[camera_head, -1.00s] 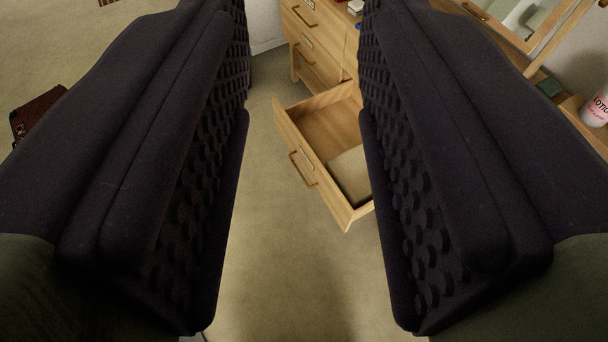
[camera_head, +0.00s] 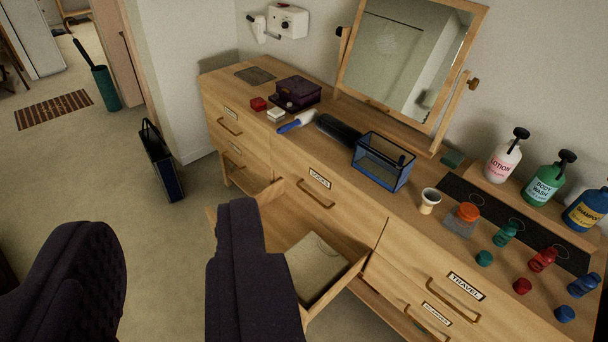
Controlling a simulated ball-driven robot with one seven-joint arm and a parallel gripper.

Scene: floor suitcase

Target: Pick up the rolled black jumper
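My gripper (camera_head: 165,255) is open and empty, its two dark padded fingers spread apart at the lower left of the picture. The right finger covers part of an open dresser drawer (camera_head: 345,283). A beige folded cloth or panel (camera_head: 316,265) lies in that drawer. I cannot make out a rolled black jumper for certain. A dark elongated item (camera_head: 338,128) lies on the dresser top, well beyond the gripper; I cannot tell what it is.
The wooden dresser (camera_head: 360,222) fills the right. On it stand a blue mesh basket (camera_head: 384,162), a cup (camera_head: 429,201), pump bottles, small travel bottles and a mirror (camera_head: 408,60). A dark bag (camera_head: 161,163) stands on the floor at left. Open carpet lies around it.

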